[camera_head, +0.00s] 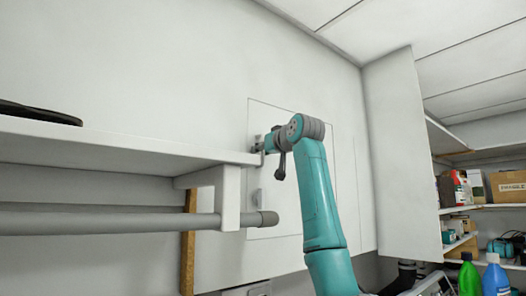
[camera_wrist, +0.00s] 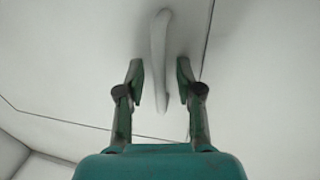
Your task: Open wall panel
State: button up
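The wall panel (camera_head: 290,215) is a white flat panel, outlined by thin seams in the white wall, and looks flush with it. It also fills much of the wrist view (camera_wrist: 100,75), with dark seams to the right and below. A long pale handle (camera_wrist: 160,50) stands on it in the wrist view. My gripper (camera_wrist: 160,68) is open, with one finger on each side of the handle and a gap on both sides. In the head view my gripper (camera_head: 259,145) is at the panel's upper left, small and partly hidden by my wrist.
A white shelf (camera_head: 110,146) with a dark item (camera_head: 38,112) on it juts out at left, close to my gripper. A grey rod (camera_head: 120,222) runs below it. Shelving with boxes (camera_head: 507,186) and bottles (camera_head: 469,276) stands at right.

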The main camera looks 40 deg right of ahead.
grip_shut()
jog(key=shift+s, duration=0.1)
